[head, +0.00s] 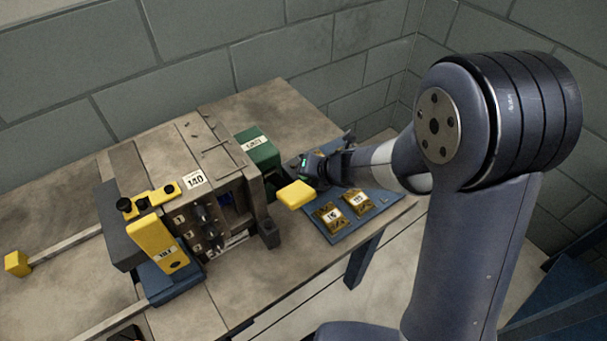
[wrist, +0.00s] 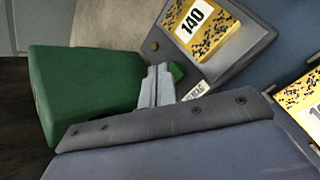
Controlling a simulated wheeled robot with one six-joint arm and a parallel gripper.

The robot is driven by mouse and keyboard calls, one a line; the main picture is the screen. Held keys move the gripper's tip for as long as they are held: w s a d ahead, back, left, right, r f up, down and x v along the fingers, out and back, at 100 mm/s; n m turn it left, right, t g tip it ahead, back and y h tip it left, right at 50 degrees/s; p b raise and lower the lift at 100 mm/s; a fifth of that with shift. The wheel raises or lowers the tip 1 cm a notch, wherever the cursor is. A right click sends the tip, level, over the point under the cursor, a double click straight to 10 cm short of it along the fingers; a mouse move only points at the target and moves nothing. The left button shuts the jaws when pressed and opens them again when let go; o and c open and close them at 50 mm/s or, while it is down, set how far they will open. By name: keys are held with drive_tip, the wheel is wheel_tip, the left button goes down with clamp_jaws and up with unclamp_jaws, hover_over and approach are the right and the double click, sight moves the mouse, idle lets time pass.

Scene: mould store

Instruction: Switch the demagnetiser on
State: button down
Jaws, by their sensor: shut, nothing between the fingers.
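The demagnetiser appears to be the flat grey unit (wrist: 240,58) in the wrist view, with a label ending in "MAG" partly covered. A small green switch (wrist: 178,73) shows at its edge, and its setting cannot be told. My gripper (wrist: 157,86) is shut, its two pale fingers together and empty. The tips are right beside the green switch; whether they touch it cannot be told. In the head view, my wrist and gripper (head: 318,170) reach over the right end of the bench and hide most of the unit.
A green box (head: 259,150) stands close left of my gripper; a yellow block (head: 296,195) is in front. Numbered gold plates (head: 358,203) lie on a blue mat (head: 372,222). A plate marked 140 (wrist: 208,28) lies on the grey unit. A large mould block (head: 205,165) fills the middle bench.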

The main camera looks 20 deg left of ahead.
drive_tip(key=shift+f, duration=0.1)
drive_tip(key=shift+f+b, duration=0.4)
drive_tip(key=shift+b, duration=0.1)
idle(0.3)
drive_tip(key=shift+r+p, duration=0.45)
drive_tip(key=shift+r, duration=0.15)
wheel_tip(320, 180, up, 6)
drive_tip(key=p, duration=0.5)
drive_tip(key=shift+p, duration=0.4)
drive_tip(key=c, duration=2.2)
unclamp_jaws()
